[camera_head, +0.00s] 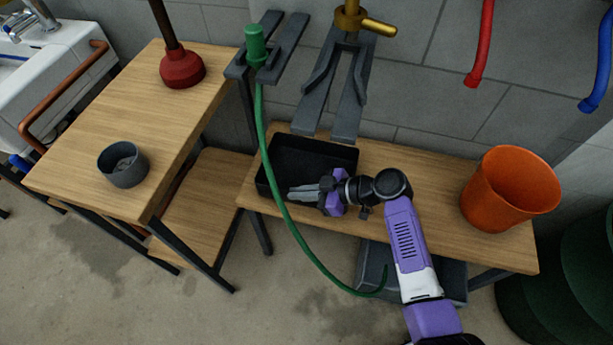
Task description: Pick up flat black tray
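The flat black tray (312,153) sits on the low wooden bench, at its left end against the grey wall. It is a shallow, open box and appears empty. My gripper (292,192) reaches in from the right, with its grey fingers pointing left over or at the tray's front edge. I cannot tell whether the fingers touch the tray. The fingers look close together, and whether there is a gap between them is unclear. My gripper and wrist hide part of the tray's front right side.
A green hose (268,160) hangs past the tray's left front. An orange bucket (508,190) stands on the bench (440,176) at right. A grey bin (372,262) is below. A taller table (150,85) at left holds a plunger (182,68) and a grey cup (123,165).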

